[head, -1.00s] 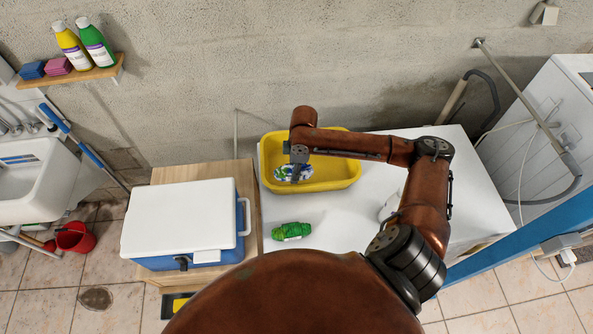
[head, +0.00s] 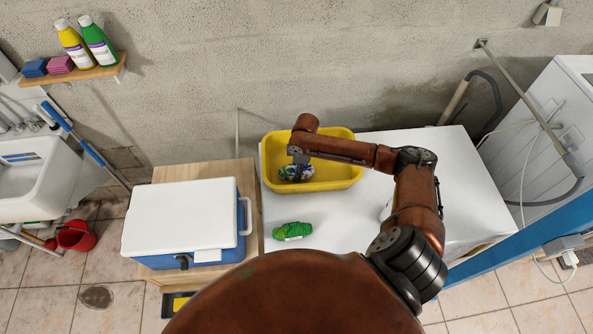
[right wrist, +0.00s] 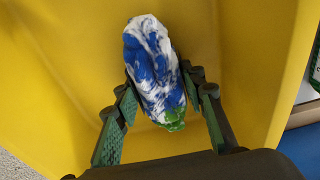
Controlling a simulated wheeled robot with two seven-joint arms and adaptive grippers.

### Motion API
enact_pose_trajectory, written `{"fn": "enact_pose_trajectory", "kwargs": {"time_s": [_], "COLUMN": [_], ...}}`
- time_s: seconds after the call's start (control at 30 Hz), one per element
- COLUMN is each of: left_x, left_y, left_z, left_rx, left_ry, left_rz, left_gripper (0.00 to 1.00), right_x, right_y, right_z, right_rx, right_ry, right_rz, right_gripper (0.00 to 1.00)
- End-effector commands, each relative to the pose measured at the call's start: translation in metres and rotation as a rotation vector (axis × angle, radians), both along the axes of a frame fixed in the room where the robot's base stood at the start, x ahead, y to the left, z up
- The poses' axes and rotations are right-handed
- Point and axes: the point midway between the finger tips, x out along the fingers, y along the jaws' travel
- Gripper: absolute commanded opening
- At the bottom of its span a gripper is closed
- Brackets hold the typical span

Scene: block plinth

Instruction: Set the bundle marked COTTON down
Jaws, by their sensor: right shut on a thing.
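A blue and white bundle with a green end (head: 291,174) is in my right gripper (head: 298,167), over the inside of the yellow tub (head: 340,177). In the right wrist view the bundle (right wrist: 153,62) sits between the two green-padded fingers of the gripper (right wrist: 160,84), which are shut on it. Yellow tub floor and wall (right wrist: 60,60) surround it there. I cannot tell whether the bundle touches the tub floor. A green bundle with a white label (head: 292,231) lies on the white table in front of the tub. No marking is readable on either bundle. My left gripper is out of view.
A blue and white cooler (head: 180,215) stands on a wooden surface at the left. A concrete wall (head: 250,75) rises close behind the tub.

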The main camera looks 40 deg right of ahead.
Motion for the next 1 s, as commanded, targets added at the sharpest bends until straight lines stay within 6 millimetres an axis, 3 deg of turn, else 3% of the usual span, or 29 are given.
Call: {"fn": "enact_pose_trajectory", "kwargs": {"time_s": [0.17, 0.2, 0.4, 0.77, 1.0], "left_x": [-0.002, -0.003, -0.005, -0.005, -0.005], "left_y": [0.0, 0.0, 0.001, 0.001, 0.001], "left_z": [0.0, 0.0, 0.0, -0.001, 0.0], "left_rx": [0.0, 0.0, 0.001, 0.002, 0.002], "left_ry": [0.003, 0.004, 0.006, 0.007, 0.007], "left_rz": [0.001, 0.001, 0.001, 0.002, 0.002], "left_gripper": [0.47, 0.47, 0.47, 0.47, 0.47], "right_x": [0.0, 0.0, 0.0, 0.0, -0.001], "right_y": [0.0, 0.0, 0.0, 0.0, -0.005], "right_z": [-0.003, -0.003, -0.003, 0.002, 0.041], "right_rx": [0.0, -0.001, 0.0, -0.001, -0.002], "right_ry": [0.0, 0.001, 0.001, -0.001, -0.003], "right_rz": [-0.001, -0.001, -0.001, 0.0, 0.0], "right_gripper": [0.1, 0.4, 0.54, 0.55, 0.55]}}
